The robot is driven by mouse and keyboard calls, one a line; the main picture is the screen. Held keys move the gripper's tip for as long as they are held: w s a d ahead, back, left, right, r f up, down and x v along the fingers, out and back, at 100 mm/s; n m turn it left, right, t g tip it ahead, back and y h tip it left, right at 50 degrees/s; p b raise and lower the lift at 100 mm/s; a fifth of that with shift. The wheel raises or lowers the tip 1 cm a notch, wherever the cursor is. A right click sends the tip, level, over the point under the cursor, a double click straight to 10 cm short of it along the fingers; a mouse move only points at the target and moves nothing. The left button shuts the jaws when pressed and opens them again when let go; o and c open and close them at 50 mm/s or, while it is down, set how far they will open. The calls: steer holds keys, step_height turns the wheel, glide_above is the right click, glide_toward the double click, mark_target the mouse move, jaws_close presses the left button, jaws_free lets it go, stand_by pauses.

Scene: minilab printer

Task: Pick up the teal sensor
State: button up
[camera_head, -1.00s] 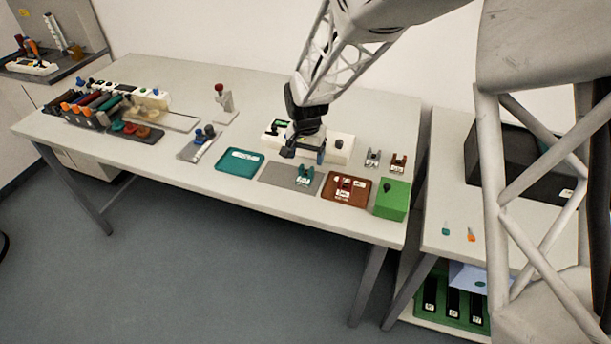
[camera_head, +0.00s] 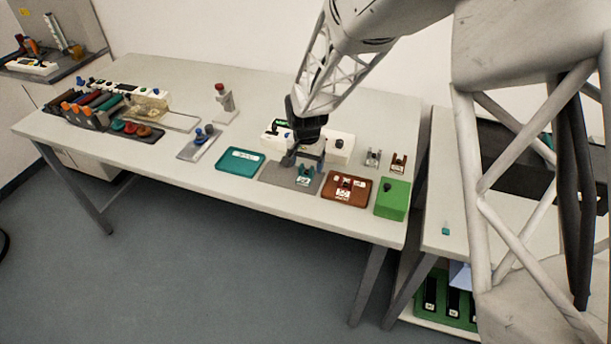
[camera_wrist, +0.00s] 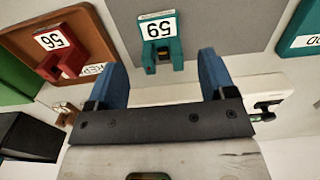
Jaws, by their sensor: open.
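The teal sensor (camera_head: 304,176) stands on the grey mat (camera_head: 274,176) near the table's front edge. In the wrist view the teal sensor (camera_wrist: 162,40) carries a white label reading 59. My gripper (camera_head: 304,163) is over the mat, just behind the sensor. In the wrist view its two blue fingers are wide apart, and the gap between them (camera_wrist: 163,75) is empty. The sensor shows beyond the fingertips, about midway between them. I cannot tell the exact height of the fingers above the mat.
A teal tray (camera_head: 240,169) lies left of the mat. A brown tray (camera_head: 327,194) with a red sensor (camera_head: 346,184) and a green box (camera_head: 391,210) stand to the right. A white device (camera_head: 340,150) is behind my gripper. A grey and a brown part stand at the back right.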

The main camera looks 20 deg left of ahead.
mark_target(306, 176)
steer(key=shift+a+f, duration=0.1)
steer(key=shift+f, duration=2.15)
steer(key=c, duration=1)
steer(key=shift+r, duration=0.15)
steer(key=shift+r, duration=0.35)
step_height(306, 176, up, 3)
steer(key=shift+f, duration=0.1)
steer(key=s+d, duration=0.3)
steer(key=s, duration=0.1)
steer(key=s+d, duration=0.3)
steer(key=s, duration=0.1)
steer(key=s+d+r, duration=0.1)
steer(key=s+d, duration=0.2)
steer(key=s, duration=0.2)
steer(key=shift+s+r, duration=0.1)
